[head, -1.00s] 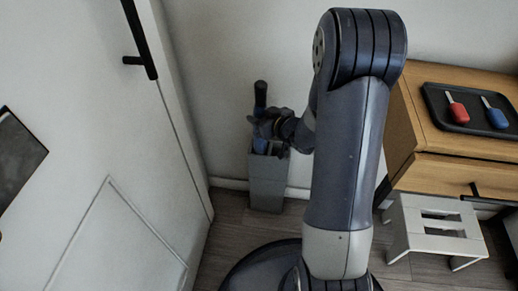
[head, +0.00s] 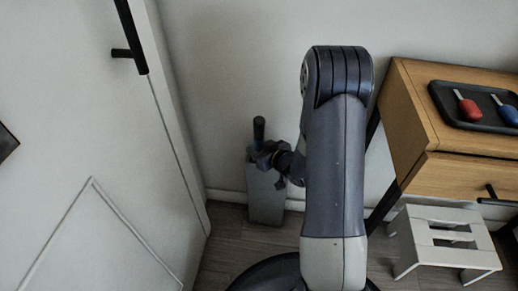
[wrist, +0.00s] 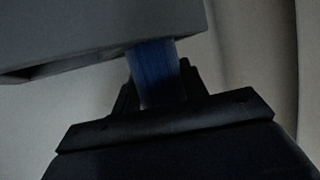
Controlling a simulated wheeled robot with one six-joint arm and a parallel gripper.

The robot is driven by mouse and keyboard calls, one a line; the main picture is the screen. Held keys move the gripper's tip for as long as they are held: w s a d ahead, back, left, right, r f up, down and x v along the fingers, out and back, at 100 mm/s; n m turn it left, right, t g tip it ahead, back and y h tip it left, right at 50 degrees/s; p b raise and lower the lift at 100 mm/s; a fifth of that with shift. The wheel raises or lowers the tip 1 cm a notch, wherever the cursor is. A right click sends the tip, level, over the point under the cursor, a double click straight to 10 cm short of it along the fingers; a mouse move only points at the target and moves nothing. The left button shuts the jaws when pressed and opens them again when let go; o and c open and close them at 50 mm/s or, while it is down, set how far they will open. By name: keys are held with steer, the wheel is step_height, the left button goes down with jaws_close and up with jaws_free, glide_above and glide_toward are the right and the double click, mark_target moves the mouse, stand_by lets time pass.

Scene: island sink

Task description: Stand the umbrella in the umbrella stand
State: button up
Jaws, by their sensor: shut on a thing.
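The umbrella's dark handle (head: 259,130) points up above the grey, box-shaped umbrella stand (head: 266,204) in the head view. My gripper (head: 265,160) is shut on the umbrella just below the handle, level with the stand's top. In the wrist view, the blue umbrella cloth (wrist: 155,70) shows between my fingers (wrist: 160,98) and passes out of sight at the grey stand (wrist: 95,35). The umbrella looks close to upright, with its lower part hidden, apparently inside the stand.
A white door with a black handle (head: 121,53) is on the left, and a wall is behind the stand. At right are a wooden cabinet (head: 465,185), a black tray (head: 440,96) with red and blue items, and a white step stool (head: 445,225).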

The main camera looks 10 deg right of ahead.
steer(key=shift+f, duration=0.2)
steer(key=o, duration=1.1)
steer(key=shift+o, duration=0.2)
steer(key=shift+r, duration=0.1)
steer(key=shift+r, duration=0.25)
steer(key=p+v, duration=0.3)
steer(key=v, duration=0.9)
steer(key=shift+w+a+f, duration=0.1)
